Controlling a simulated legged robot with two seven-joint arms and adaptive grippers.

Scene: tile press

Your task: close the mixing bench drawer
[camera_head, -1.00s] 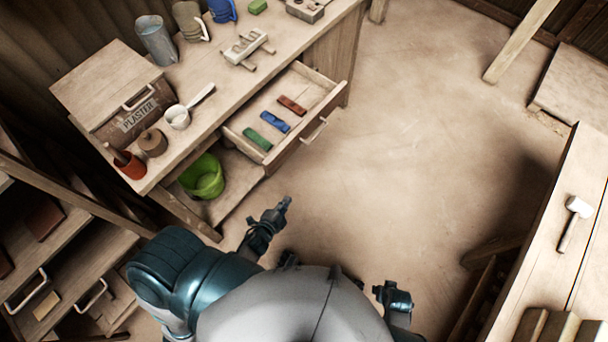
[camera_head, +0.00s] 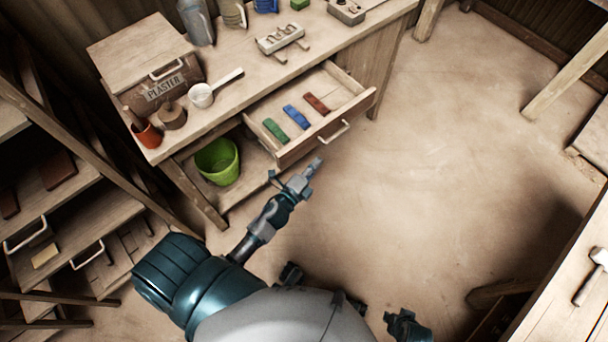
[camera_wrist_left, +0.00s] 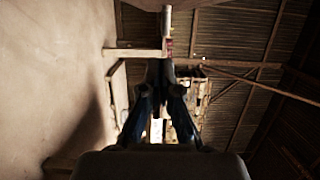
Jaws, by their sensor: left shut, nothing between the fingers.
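The mixing bench (camera_head: 232,100) stands at the upper left in the head view. Its drawer (camera_head: 330,139) is pulled out towards me, with a pale handle (camera_head: 332,132) on its front. A green, a blue and a red piece lie inside it.
A plaster box (camera_head: 150,60), a white scoop (camera_head: 202,95) and a red pot (camera_head: 147,134) are on the bench top. A green bucket (camera_head: 217,162) stands below. The floor right of the drawer is clear. Another bench with a mallet (camera_head: 597,262) is at right.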

